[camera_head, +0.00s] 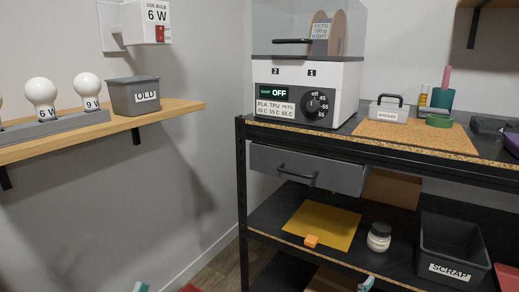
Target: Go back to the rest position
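A small pale teal tip (140,287) shows at the bottom edge, left of centre, and looks like part of my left gripper. Another pale teal tip (367,284) shows at the bottom edge, right of centre, in front of the lower shelf, and looks like part of my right gripper. The rest of both grippers and both arms is below the picture. I cannot tell whether either is open or shut, or holds anything.
A workbench (400,149) carries a filament dryer (307,90) reading OFF. Its drawer (305,168) looks partly pulled out. Below are a yellow sheet (320,222), a jar (379,237) and a SCRAP bin (452,250). A wall shelf (170,111) holds bulbs and an OLD box (134,96).

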